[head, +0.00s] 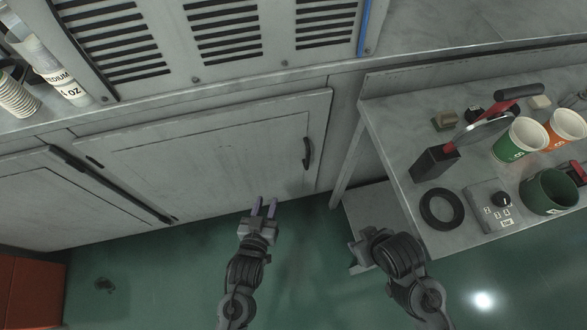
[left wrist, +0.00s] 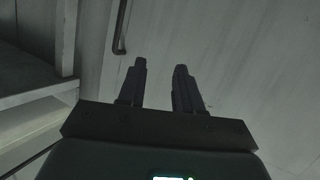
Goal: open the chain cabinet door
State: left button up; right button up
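The grey cabinet door (head: 210,150) sits flush in the cabinet front below the vented panel and looks closed. Its dark curved handle (head: 308,153) is near the door's right edge. The handle also shows at the top of the left wrist view (left wrist: 120,28). My left gripper (head: 263,207) is in front of the door, below and left of the handle, and apart from it. In the left wrist view its two fingers (left wrist: 161,69) are spread with nothing between them. My right gripper (head: 356,250) is by the low shelf under the side table; its fingers are too unclear to judge.
The side table (head: 395,140) stands to the right, with its leg (head: 350,165) close to the handle side of the door. Cups, a black ring (head: 442,208) and a control box (head: 492,206) are on it. Green floor (head: 310,290) is clear in front.

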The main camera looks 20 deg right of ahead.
aim_at(307, 162)
pick_arm(q)
jog(key=w+d+f+m+h+b, duration=0.1)
jog(key=w+d+b, duration=0.3)
jog(key=d, duration=0.1)
jog(key=w+d+f+m+t+h+b, duration=0.1)
jog(key=w+d+f+b, duration=0.1)
jog(key=w+d+b, duration=0.2)
jog(key=w+d+f+m+h+b, duration=0.1)
jog(key=w+d+f+h+b, duration=0.1)
jog(key=w+d+b, duration=0.2)
jog(key=shift+w+d+f+t+b, duration=0.15)
jog(key=shift+d+b, duration=0.1)
jog(key=shift+d, duration=0.45)
jog(key=shift+w+d+r+t+b, duration=0.15)
jog(key=shift+d+b, duration=0.1)
jog(key=shift+d, duration=0.45)
jog(key=shift+w+d, duration=0.3)
jog(key=shift+w, duration=0.05)
pick_arm(e)
notch_tip(307, 162, down, 16)
pick_arm(q)
grip_shut()
pick_arm(e)
jog(key=shift+a, duration=0.1)
